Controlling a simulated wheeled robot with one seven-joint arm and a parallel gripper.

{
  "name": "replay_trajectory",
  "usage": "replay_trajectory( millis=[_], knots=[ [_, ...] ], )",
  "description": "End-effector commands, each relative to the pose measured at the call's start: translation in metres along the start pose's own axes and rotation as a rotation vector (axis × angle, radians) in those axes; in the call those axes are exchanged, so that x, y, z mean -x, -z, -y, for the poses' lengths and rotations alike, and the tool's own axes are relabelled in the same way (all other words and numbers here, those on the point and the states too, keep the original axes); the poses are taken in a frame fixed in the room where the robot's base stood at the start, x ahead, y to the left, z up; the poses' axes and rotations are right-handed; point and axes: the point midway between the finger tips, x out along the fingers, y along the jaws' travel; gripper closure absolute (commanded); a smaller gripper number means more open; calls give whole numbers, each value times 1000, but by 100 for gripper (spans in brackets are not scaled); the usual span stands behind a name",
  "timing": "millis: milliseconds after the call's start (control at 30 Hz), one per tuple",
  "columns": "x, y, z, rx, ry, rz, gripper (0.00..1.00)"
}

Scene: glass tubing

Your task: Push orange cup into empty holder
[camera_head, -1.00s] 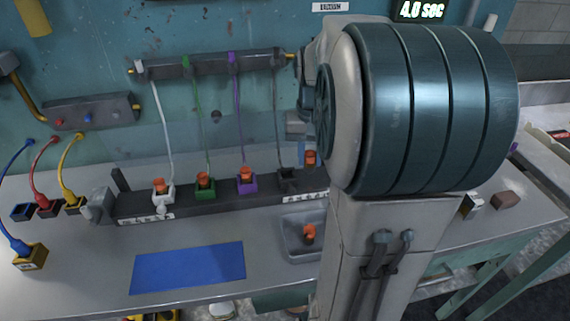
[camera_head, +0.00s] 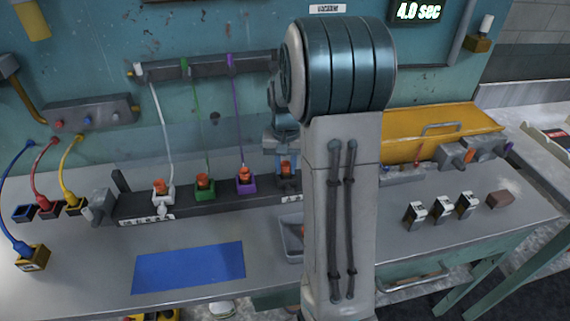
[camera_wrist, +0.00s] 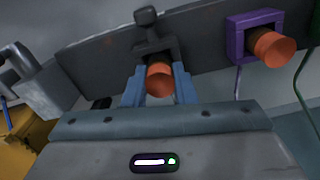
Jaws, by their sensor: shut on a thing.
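My gripper (camera_wrist: 160,92) is shut on an orange cup (camera_wrist: 160,79), with a blue finger on each side of it. In the wrist view the cup is right at the dark grey holder (camera_wrist: 153,42); I cannot tell how far it sits inside. In the head view the held cup (camera_head: 285,166) is at the right end of the dark rack (camera_head: 223,193), and my gripper hides most of that holder. The white holder (camera_head: 163,197), green holder (camera_head: 205,194) and purple holder (camera_head: 246,187) each have an orange cup.
A grey tray (camera_head: 289,243) is on the bench in front, partly hidden by my arm. A blue mat (camera_head: 188,267) lies to the left. Several small black-and-white blocks (camera_head: 441,207) and a yellow bin (camera_head: 430,130) are to the right.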

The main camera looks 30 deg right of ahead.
Motion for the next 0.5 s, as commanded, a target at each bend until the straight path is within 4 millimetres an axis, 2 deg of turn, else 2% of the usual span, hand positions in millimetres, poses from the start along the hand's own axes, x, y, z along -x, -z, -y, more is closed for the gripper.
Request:
replay_trajectory(
  millis=[100, 133, 200, 500],
  knots=[
    [0, 0, 0, 0, 0, -2, 100],
    [0, 0, 0, 0, 0, -2, 68],
    [1, 0, 0, 0, 0, -1, 54],
    [3, 0, 0, 0, 0, -2, 54]
  ],
)
